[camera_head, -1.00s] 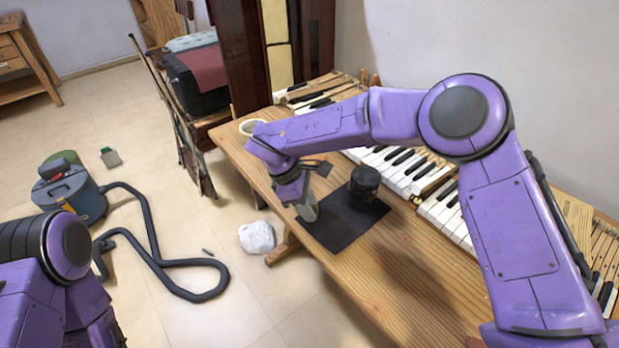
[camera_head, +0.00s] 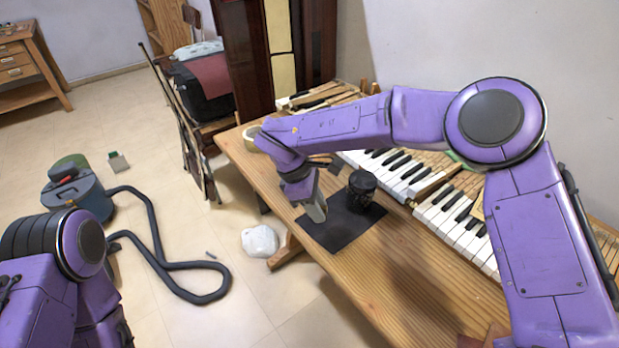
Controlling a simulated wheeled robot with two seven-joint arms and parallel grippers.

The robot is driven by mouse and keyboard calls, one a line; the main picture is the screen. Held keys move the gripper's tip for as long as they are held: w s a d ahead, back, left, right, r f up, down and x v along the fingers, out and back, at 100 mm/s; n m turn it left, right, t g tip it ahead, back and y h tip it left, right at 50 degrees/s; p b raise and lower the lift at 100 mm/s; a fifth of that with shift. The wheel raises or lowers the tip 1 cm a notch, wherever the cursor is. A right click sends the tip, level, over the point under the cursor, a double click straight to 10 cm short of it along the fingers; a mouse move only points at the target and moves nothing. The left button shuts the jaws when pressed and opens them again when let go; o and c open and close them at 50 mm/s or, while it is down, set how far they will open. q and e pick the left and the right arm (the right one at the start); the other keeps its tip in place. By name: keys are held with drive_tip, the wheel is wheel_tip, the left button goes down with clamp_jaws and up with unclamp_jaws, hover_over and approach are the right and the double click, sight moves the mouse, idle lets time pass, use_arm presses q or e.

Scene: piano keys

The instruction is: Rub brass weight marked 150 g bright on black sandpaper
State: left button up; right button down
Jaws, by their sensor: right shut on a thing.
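The black sandpaper (camera_head: 338,235) lies flat on the wooden table near its left edge. My right gripper (camera_head: 315,211) points down at the sandpaper's left part. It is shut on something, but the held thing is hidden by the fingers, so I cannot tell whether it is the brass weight. A dark round object (camera_head: 361,190) stands on the sandpaper's back right part, just right of the gripper; no marking is legible on it. My left arm shows at the lower left, but its gripper is out of the picture.
Piano keys (camera_head: 452,222) lie along the table's back side. The table (camera_head: 400,280) is clear in front of the sandpaper. A pale roll (camera_head: 250,140) is at the far left corner. On the floor are a vacuum cleaner (camera_head: 85,190) with its hose and a white bag (camera_head: 259,241).

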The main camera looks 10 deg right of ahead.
sight(326, 210)
drive_tip(key=shift+r+p, duration=0.85)
drive_tip(key=shift+r, duration=1.05)
